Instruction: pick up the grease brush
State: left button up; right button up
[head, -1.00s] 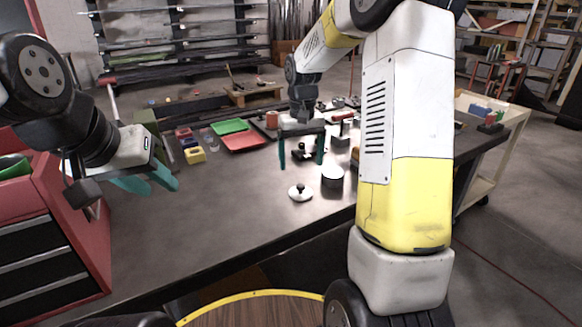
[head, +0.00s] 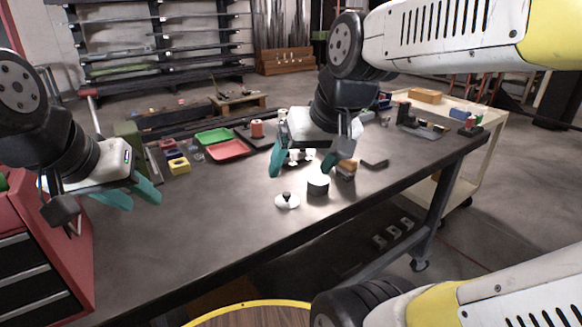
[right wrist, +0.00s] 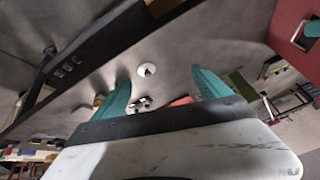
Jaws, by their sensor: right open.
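I cannot single out the grease brush with certainty. A small brown and dark item (head: 347,169) sits on the workbench (head: 215,235), partly hidden by a finger of my right gripper. My right gripper (head: 304,166) is open above the far middle of the bench, fingers pointing down, with nothing seen held. Its two teal fingers also show wide apart in the right wrist view (right wrist: 162,92). My left gripper (head: 134,200) hangs over the bench's left end, its teal fingers apart and empty.
A white disc with a black knob (head: 287,202) and a dark round pot (head: 318,186) stand in front of my right gripper. Green (head: 213,136) and red (head: 228,150) trays and a yellow block (head: 179,165) lie farther left. The front left bench top is clear.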

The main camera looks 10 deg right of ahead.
aim_at(347, 170)
jog(key=z, duration=1.05)
jog(key=i+l+u, duration=0.2)
jog(key=i+l, duration=0.65)
